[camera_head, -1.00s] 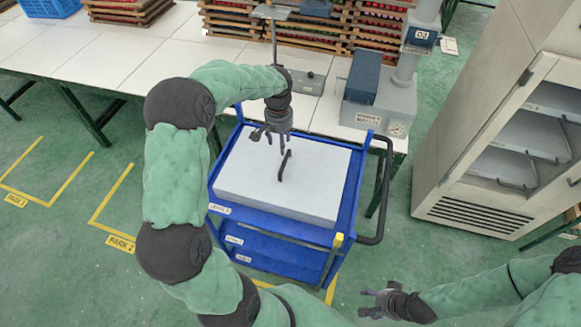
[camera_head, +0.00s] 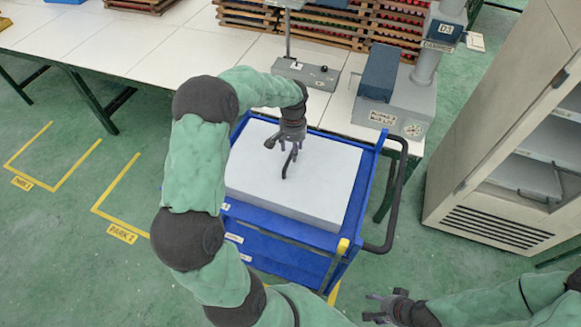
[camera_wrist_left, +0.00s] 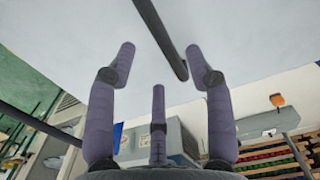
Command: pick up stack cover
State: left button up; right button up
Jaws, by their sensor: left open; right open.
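The stack cover (camera_head: 325,195) is a pale grey-white box-like lid with a dark bar handle on top. It sits on the blue cart (camera_head: 345,256). My left gripper (camera_head: 289,150) is open, just above the handle (camera_head: 288,167) in the head view. In the left wrist view the handle (camera_wrist_left: 165,40) runs between the spread fingers of the left gripper (camera_wrist_left: 160,65), and the pale cover top (camera_wrist_left: 80,25) fills the upper part. Whether the fingers touch the handle cannot be told. My right gripper (camera_head: 380,308) is open and empty at the bottom, away from the cart.
A white worktable (camera_head: 140,45) with stacked wooden trays (camera_head: 330,30) stands behind the cart. A grey machine (camera_head: 395,100) is at its right end. A tall cabinet (camera_head: 500,150) with shelves stands at right. The green floor left of the cart is clear.

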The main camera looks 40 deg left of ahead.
aim_at(290, 166)
pick_arm(q)
jog(key=shift+s+a+f+b, duration=0.1)
jog(key=shift+f+b, duration=0.1)
jog(key=shift+f, duration=1.15)
jog(key=shift+a+f+b, duration=0.1)
jog(key=shift+f+b, duration=0.05)
jog(key=shift+f, duration=1.2)
jog(key=shift+r, duration=0.1)
grip_shut()
